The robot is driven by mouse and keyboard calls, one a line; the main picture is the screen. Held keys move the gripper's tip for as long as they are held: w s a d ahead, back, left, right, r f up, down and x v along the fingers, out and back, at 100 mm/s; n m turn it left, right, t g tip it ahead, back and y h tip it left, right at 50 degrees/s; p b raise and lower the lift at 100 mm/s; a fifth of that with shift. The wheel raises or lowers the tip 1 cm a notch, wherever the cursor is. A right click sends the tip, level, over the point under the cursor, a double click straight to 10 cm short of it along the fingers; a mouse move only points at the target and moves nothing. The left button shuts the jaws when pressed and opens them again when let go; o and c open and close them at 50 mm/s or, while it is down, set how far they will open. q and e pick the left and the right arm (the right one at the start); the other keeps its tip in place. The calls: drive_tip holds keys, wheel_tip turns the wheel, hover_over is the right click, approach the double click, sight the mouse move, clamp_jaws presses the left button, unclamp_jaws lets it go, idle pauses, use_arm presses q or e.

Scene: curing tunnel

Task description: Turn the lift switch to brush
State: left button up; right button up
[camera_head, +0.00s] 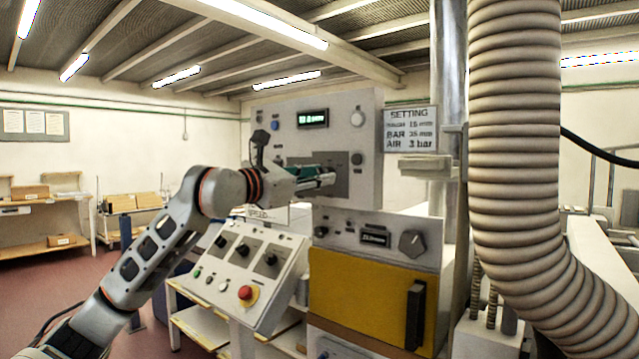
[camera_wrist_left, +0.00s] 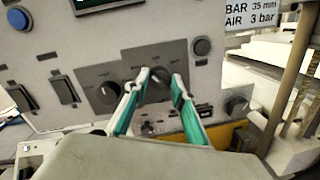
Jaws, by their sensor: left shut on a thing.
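My left gripper (camera_head: 326,178) reaches the front of the upper grey control panel (camera_head: 342,108) in the head view. In the left wrist view, the two fingers of my left gripper (camera_wrist_left: 163,78) are shut on a dark rotary switch (camera_wrist_left: 157,91), one finger on each side. The switch sits on a dark grey plate, and a second rotary knob (camera_wrist_left: 104,92) is to its left. The lettering around the switch is too small to read, so its position is unclear. In the head view the gripper hides the switch. My right gripper is not in view.
A sloped console (camera_head: 245,268) with several knobs and a red stop button (camera_head: 248,293) stands below my left arm. A yellow door (camera_head: 360,296) is under the panel. A ribbed hose (camera_head: 515,150) hangs at the right. A setting sign (camera_head: 409,129) is beside the panel.

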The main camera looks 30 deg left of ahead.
use_arm(q)
drive_tip(key=shift+n+b, duration=0.35)
drive_tip(key=shift+n, duration=1.75)
drive_tip(key=o, duration=1.1)
drive_tip(key=shift+s+a+f, duration=0.15)
drive_tip(key=shift+s+a, duration=0.1)
drive_tip(key=shift+s, duration=1.75)
drive_tip(key=shift+s+a+f, duration=0.2)
drive_tip(key=shift+s+a, duration=0.1)
drive_tip(key=shift+s, duration=1.65)
drive_tip(key=shift+s+a+f, duration=0.15)
drive_tip(key=shift+s+a, duration=0.1)
drive_tip(key=shift+s, duration=1.75)
